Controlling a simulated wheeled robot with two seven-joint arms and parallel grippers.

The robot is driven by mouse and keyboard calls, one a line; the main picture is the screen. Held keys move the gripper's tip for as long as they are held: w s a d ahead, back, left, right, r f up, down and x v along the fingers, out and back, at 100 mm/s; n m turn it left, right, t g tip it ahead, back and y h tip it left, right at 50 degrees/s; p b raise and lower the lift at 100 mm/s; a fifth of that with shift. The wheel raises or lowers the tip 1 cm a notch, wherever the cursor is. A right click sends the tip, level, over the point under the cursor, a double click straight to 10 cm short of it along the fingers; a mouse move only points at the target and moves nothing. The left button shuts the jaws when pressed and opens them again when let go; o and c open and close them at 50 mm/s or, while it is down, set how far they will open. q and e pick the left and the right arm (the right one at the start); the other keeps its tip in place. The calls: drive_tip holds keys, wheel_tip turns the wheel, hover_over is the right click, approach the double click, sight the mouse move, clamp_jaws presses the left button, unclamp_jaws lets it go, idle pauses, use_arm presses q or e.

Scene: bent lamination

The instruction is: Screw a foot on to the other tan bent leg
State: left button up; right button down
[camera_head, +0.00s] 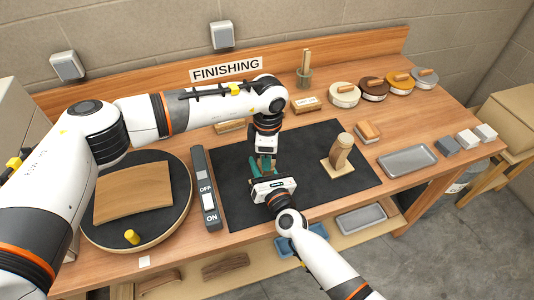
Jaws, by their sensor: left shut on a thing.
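A tan bent leg (341,152) stands upright on a pale square base (328,170) at the right of the black mat. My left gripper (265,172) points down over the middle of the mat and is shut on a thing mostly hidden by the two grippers. Green parts (254,167) show beside its fingers; I cannot tell what they belong to. My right gripper (265,181) comes in from the front, close to the left one. Its fingers are hidden, so its opening does not show. I cannot make out the other leg or a foot.
A round turntable (174,217) with a curved wooden panel (133,191) lies at left, beside an ON/OFF switch strip (206,190). A grey tray (408,160), small blocks (467,138) and several lidded tins (374,88) stand at right. The mat (315,139) has free room behind the leg.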

use_arm(q)
drive_tip(key=m, duration=0.7)
drive_tip(key=shift+m, duration=0.3)
drive_tip(key=m, duration=2.1)
drive_tip(key=o, duration=0.9)
drive_tip(key=shift+f, duration=0.1)
drive_tip(key=shift+o, duration=0.2)
